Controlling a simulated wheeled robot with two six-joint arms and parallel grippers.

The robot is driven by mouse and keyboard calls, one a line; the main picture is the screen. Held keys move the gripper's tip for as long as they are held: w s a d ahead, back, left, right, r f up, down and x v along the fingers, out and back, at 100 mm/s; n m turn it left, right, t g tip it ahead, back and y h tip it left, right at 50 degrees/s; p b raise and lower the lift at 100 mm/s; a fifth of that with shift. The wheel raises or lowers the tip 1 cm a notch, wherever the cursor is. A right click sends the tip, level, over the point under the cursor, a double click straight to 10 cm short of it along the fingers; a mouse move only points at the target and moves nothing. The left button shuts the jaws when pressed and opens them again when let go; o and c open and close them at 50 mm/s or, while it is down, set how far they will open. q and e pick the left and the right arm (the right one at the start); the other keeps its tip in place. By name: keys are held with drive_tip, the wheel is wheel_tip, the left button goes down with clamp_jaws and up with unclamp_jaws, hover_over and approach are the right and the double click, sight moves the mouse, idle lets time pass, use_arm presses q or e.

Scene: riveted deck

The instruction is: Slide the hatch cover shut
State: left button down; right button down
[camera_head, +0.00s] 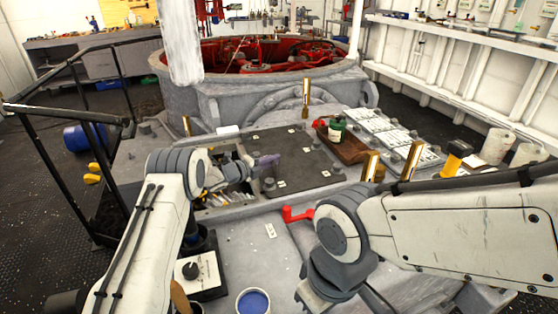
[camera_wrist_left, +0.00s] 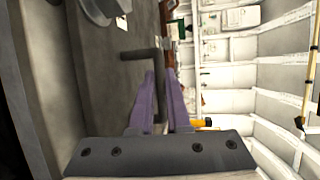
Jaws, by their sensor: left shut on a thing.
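The hatch cover (camera_head: 305,172) is a dark grey flat plate on the light grey deck, with small white labels on it. To its left, part of an opening (camera_head: 218,199) shows, with small items inside, partly hidden by my left arm. My left gripper (camera_head: 266,160) has purple fingers and is at the cover's left part. In the left wrist view the fingers (camera_wrist_left: 160,100) are shut on a dark bar handle (camera_wrist_left: 140,54) that stands up from a dark surface. My right arm shows at the right of the head view, but its gripper does not show.
A brown tray (camera_head: 345,148) with a green bottle (camera_head: 337,128) stands at the cover's right edge. Brass posts (camera_head: 305,98) stand behind and to the right. A red handle (camera_head: 297,214) and a blue-filled cup (camera_head: 253,302) are in front. A black railing (camera_head: 45,160) runs at left.

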use_arm(q)
drive_tip(key=s+a+b, duration=0.1)
drive_tip(key=s+a, duration=0.4)
drive_tip(key=a, duration=0.8)
drive_tip(key=s+a+b, duration=0.2)
drive_tip(key=s+a, duration=0.3)
drive_tip(key=a, duration=0.8)
drive_tip(key=shift+a, duration=0.15)
drive_tip(key=c, duration=1.1)
unclamp_jaws()
drive_tip(key=shift+a, duration=0.1)
drive_tip(key=shift+o, duration=1.1)
drive_tip(key=shift+s+a, duration=0.1)
drive_tip(key=shift+d, duration=0.3)
